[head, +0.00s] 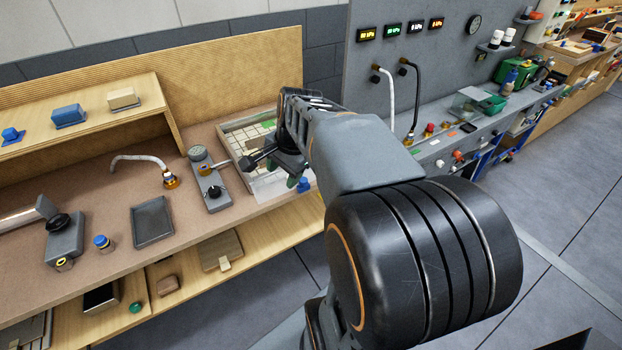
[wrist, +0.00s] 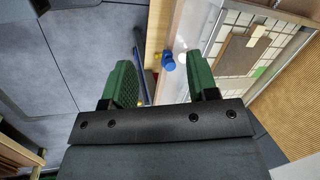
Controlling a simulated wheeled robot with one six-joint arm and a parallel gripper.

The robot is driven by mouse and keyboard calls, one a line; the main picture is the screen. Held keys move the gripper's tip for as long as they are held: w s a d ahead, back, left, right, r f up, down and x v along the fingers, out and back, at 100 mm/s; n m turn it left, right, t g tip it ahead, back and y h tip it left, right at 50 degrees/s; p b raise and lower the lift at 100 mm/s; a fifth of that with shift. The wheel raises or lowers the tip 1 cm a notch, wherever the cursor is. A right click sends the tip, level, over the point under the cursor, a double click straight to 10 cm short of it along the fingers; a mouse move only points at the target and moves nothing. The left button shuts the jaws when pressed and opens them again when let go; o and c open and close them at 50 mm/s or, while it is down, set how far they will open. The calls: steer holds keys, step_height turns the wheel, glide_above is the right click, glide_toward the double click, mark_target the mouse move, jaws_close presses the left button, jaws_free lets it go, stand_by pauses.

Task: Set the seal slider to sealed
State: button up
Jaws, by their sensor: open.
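A small blue knob (head: 303,185) sits at the front right corner of the gridded vacuum bed (head: 228,134); it looks like the seal slider's handle, but no label or track can be read. In the wrist view the blue knob (wrist: 168,62) shows beyond and between my fingertips, beside the bed's clear front edge. My gripper (wrist: 163,82) is open, with its two green fingers apart and nothing between them. In the head view my gripper (head: 288,172) is over the bed's right part and hides some of it. The slider's setting cannot be told.
A brown panel with a tan block (wrist: 240,52) lies on the bed. Left of the bed are a grey valve unit (head: 209,188), a hose with a brass end (head: 170,179) and a grey tray (head: 152,221). Open floor (head: 240,310) lies in front of the bench.

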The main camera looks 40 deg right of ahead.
mark_target(304, 179)
steer(key=w+d+m+y, duration=0.2)
steer(key=d+m, duration=1)
steer(key=d, duration=0.1)
steer(key=shift+m+t, duration=0.3)
steer(key=shift+m, duration=0.3)
steer(key=x, duration=0.4)
steer(key=b+x, duration=0.1)
steer(key=x, duration=0.4)
steer(key=d+x, duration=0.1)
steer(key=x, duration=0.4)
steer(key=shift+d+f, duration=0.1)
steer(key=shift+f, duration=0.1)
jaws_close()
